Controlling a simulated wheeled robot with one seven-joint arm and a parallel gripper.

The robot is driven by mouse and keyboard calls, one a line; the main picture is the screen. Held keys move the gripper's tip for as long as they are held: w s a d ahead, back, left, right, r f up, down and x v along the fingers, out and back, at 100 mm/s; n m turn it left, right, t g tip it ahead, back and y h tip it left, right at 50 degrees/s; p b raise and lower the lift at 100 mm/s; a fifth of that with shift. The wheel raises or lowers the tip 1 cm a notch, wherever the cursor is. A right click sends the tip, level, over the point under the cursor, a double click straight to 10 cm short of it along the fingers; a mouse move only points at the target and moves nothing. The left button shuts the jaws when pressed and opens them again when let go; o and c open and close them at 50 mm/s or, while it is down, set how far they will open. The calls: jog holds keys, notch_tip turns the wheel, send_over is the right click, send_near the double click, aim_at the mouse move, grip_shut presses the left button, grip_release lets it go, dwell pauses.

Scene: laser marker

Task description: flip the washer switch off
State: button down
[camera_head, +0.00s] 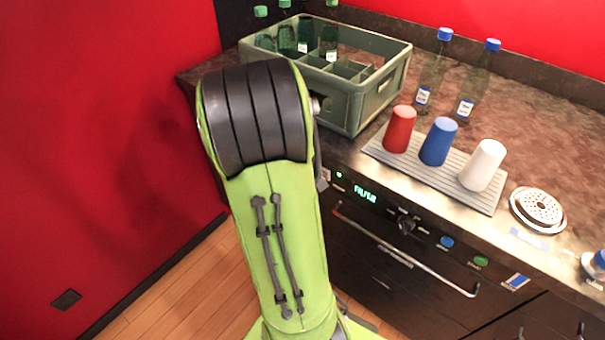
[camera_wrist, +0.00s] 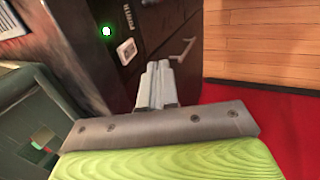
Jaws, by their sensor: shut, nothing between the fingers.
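The washer (camera_head: 385,255) is a dark appliance under the counter, with a lit green display (camera_head: 365,193) and a round knob (camera_head: 406,225) on its front panel. In the wrist view, a small pale switch (camera_wrist: 126,51) sits on the dark panel beside a glowing green light (camera_wrist: 106,31). My gripper (camera_wrist: 158,68) is shut and empty, its fingertips just right of the switch in the picture. I see no contact, but the exact gap is hard to judge. In the head view my green arm hides the gripper; the green light (camera_head: 339,175) shows beside it.
A green bottle crate (camera_head: 350,105) stands on the counter close to my arm. Red (camera_head: 399,130), blue (camera_head: 438,142) and white (camera_head: 482,165) cups stand on a ribbed mat (camera_head: 436,178). A handle bar (camera_head: 400,248) sticks out below the panel. A red wall (camera_head: 110,130) is on the left.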

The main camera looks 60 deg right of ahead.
aim_at(325, 174)
jog(key=d+f, duration=0.1)
jog(key=d, duration=0.1)
jog(key=d+f+b, duration=0.1)
jog(key=d+f, duration=0.1)
jog(key=d, duration=0.1)
jog(key=shift+s+d+f+b, duration=0.1)
jog(key=shift+s+d+b, duration=0.2)
jog(key=shift+s+d, duration=0.1)
jog(key=shift+a, duration=0.1)
